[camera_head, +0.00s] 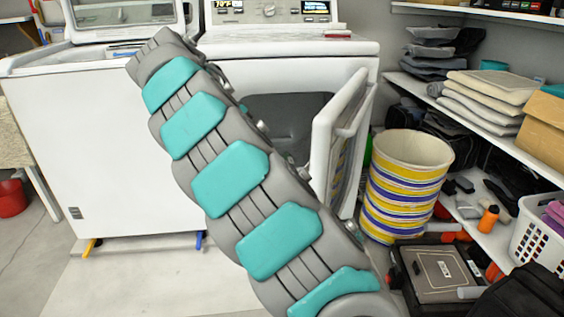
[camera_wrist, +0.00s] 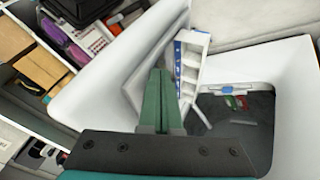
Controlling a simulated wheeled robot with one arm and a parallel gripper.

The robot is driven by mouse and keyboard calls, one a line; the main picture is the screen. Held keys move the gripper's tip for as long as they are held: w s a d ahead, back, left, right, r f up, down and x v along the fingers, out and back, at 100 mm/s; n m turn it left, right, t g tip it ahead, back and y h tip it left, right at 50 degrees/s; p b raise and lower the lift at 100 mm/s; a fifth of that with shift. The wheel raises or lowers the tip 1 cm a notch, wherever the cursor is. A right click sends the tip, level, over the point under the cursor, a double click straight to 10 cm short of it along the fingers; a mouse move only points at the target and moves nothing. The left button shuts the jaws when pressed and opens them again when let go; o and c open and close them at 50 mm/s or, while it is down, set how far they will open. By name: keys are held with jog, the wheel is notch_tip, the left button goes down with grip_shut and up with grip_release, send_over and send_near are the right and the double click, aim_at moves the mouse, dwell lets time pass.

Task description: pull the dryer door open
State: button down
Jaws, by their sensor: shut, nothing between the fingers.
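The white dryer (camera_head: 300,60) stands at the back centre. Its dryer door (camera_head: 345,125) is hinged on the right and stands well open, swung out toward the right. The dark drum opening (camera_head: 285,115) shows behind my arm. In the head view my arm crosses in front of the dryer and my gripper is not visible there. In the wrist view my gripper (camera_wrist: 160,98) has its green fingers together with nothing between them. They point into the space by white panels of the door and dryer; whether they touch the door I cannot tell.
A striped basket (camera_head: 405,180) stands right beside the open door. A dark case (camera_head: 438,268) lies on the floor at the right. Shelves with folded cloths (camera_head: 485,100) and a white crate (camera_head: 540,235) line the right.

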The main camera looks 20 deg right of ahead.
jog(key=s+d+f+b, duration=0.1)
jog(key=s+d+f, duration=0.3)
jog(key=d+f, duration=0.3)
jog(key=shift+d+f+b, duration=0.3)
jog(key=shift+d+b, duration=0.05)
jog(key=shift+d, duration=0.3)
jog(key=shift+s, duration=0.1)
